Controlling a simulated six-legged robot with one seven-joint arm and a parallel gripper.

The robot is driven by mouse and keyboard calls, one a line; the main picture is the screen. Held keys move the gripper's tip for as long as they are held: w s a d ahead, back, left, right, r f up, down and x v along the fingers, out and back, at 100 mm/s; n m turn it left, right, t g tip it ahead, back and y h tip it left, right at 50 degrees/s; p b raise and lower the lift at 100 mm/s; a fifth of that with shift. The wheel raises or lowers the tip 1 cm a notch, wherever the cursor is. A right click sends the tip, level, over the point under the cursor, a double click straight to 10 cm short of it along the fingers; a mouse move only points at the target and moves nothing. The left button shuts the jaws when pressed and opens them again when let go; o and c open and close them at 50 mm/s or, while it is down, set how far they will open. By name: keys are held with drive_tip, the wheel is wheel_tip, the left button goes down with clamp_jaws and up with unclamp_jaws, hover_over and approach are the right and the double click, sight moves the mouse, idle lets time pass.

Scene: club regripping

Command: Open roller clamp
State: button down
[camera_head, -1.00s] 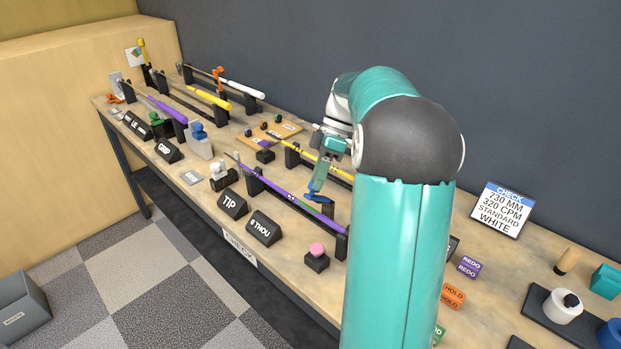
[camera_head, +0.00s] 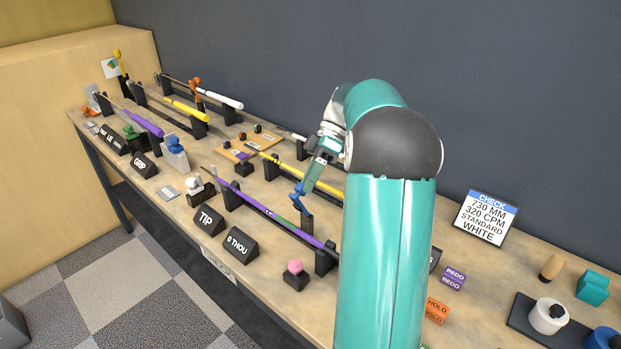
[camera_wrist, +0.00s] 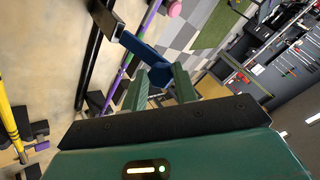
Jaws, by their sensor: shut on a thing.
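My gripper (camera_head: 302,188) is at the middle of the bench, pointing down, shut on the blue clamp lever (camera_head: 298,197). In the wrist view the blue lever (camera_wrist: 143,46) runs from a dark post to a rounded end between the green fingertips (camera_wrist: 159,84). The dark post (camera_head: 306,224) stands beside the purple-gripped club (camera_head: 262,208), which lies across black supports. The lever stands tilted up from the post, off to the club's far side. The roller's exact contact with the club is too small to tell.
A yellow club (camera_head: 290,172) lies behind the purple one. TIP (camera_head: 208,221) and 0 THOU (camera_head: 240,244) signs stand in front, with a pink-topped block (camera_head: 295,274) to their right. A CHECK sign (camera_head: 485,217) stands at right. The bench front edge is close.

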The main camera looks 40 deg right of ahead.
drive_tip(key=shift+w+f, duration=0.15)
drive_tip(key=shift+f, duration=0.45)
drive_tip(key=c, duration=1.3)
unclamp_jaws()
drive_tip(key=shift+w, duration=0.1)
drive_tip(key=shift+o, duration=1)
drive_tip(key=shift+w+d+f, duration=0.1)
drive_tip(key=shift+w+d, duration=0.05)
drive_tip(key=shift+w, duration=0.1)
drive_tip(key=shift+s, duration=0.3)
drive_tip(key=shift+r, duration=0.3)
drive_tip(key=shift+w, duration=0.1)
drive_tip(key=v, duration=0.7)
drive_tip(key=shift+r, duration=0.2)
